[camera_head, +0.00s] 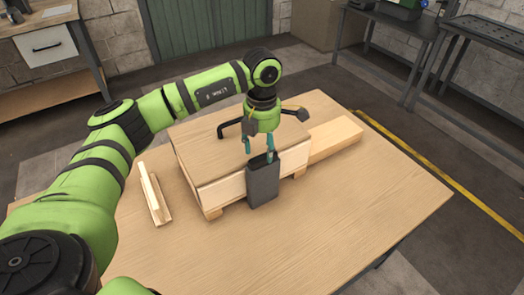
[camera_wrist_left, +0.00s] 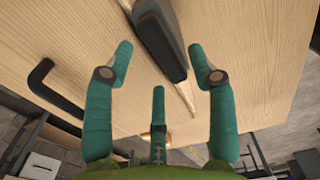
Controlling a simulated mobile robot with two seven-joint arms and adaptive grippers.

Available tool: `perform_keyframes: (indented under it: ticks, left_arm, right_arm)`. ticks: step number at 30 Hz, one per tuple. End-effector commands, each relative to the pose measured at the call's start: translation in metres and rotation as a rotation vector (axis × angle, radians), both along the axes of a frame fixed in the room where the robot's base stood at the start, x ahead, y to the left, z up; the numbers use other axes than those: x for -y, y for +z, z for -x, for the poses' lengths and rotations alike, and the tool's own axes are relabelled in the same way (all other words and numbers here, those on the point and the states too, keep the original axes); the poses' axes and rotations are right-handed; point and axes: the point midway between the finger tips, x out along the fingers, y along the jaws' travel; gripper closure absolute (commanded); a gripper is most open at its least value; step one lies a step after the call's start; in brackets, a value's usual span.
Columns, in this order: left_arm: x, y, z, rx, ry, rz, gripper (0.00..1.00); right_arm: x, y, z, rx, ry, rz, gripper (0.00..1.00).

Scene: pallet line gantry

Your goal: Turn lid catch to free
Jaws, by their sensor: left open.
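A wooden box with a flat lid (camera_head: 205,150) stands on the table. A dark grey upright block (camera_head: 263,184), which looks like the lid catch, sits at the box's front side; a dark bar in the left wrist view (camera_wrist_left: 160,38) appears to be the same part. My left gripper (camera_head: 259,150) is open, its teal fingers pointing down close to the block's top. In the left wrist view the spread fingers (camera_wrist_left: 160,72) have nothing between their tips, and the dark bar lies beyond them. I cannot tell whether a finger touches it. My right gripper is out of view.
A black handle (camera_head: 229,128) rises from the lid beside my gripper; it also shows in the left wrist view (camera_wrist_left: 42,84). The table front (camera_head: 330,225) is clear.

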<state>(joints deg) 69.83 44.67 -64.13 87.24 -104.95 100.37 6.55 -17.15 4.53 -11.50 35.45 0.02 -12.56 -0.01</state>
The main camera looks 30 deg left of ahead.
Motion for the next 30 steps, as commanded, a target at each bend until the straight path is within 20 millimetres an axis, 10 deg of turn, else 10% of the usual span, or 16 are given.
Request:
perform_keyframes:
  ticks: [12,30]
  left_arm:
    - [0.000,0.083,-0.001,0.004,0.001,0.001,0.43]
    - [0.000,0.096,0.000,0.001,0.000,0.001,0.43]
  right_arm:
    - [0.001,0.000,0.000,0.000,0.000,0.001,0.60]
    - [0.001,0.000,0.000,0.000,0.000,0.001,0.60]
